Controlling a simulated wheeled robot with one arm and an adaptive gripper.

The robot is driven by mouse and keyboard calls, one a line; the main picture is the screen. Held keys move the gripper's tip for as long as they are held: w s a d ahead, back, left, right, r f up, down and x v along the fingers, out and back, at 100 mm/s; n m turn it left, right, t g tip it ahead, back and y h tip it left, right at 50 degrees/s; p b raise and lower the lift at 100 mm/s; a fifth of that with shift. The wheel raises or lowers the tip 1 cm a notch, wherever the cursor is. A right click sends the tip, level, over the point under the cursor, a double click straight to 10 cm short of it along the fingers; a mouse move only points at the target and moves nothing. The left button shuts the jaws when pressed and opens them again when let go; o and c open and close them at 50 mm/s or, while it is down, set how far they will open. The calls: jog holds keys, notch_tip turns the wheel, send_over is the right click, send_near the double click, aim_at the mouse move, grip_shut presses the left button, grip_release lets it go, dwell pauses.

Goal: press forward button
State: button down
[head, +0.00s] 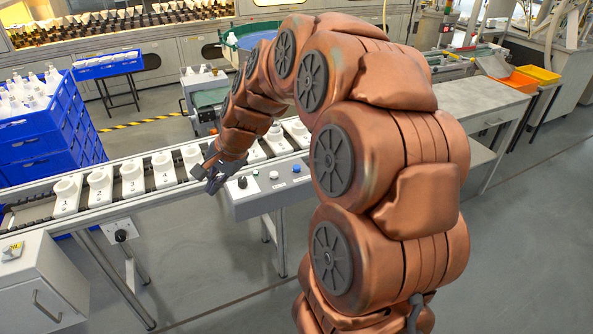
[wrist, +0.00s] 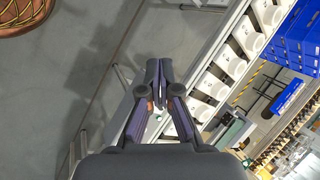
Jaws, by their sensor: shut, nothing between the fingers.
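A grey control panel (head: 262,196) is fixed to the near side of the conveyor. It carries a black knob (head: 242,183), a pale button (head: 274,175) and a blue button (head: 296,169). I cannot read any label, so which one is the forward button I cannot tell. My gripper (head: 211,184) is at the panel's left end, left of the knob and both buttons. Contact with the panel cannot be made out. In the wrist view my gripper (wrist: 158,68) has its fingertips together with nothing between them. The buttons cannot be made out there.
White numbered holders (head: 132,178) stand in a row on the conveyor (head: 30,212) behind the panel. Blue crates (head: 45,150) with white bottles are at the left. A grey cabinet (head: 40,285) stands front left. A second black knob (head: 121,236) is on the conveyor's side. The floor in front is clear.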

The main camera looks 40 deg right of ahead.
jog(key=w+d+f+m+t+h, duration=0.1)
jog(key=w+d+m, duration=0.2)
jog(key=d, duration=0.3)
jog(key=w+d+f+m+t+b, duration=0.1)
jog(key=w+d+m, duration=0.1)
jog(key=d, duration=0.4)
jog(key=w+d+f+m+t+h, duration=0.1)
jog(key=w+d+m, duration=0.2)
jog(key=d, duration=0.3)
jog(key=d+f+m+t+h+b, duration=0.1)
jog(key=d+m, duration=0.5)
jog(key=d, duration=1)
notch_tip(320, 180, down, 2)
jog(key=shift+s+d+f+m+t+h, duration=0.15)
jog(key=shift+d+m+t+h, duration=0.25)
jog(key=shift+h, duration=0.4)
jog(key=shift+b, duration=0.35)
jog(key=b, duration=0.7)
send_over(297, 168)
notch_tip(297, 168, down, 7)
jog(key=shift+d+r, duration=0.15)
jog(key=shift+r, duration=0.05)
jog(key=shift+f, duration=1)
jog(key=shift+f, duration=0.15)
jog(key=shift+f, duration=0.25)
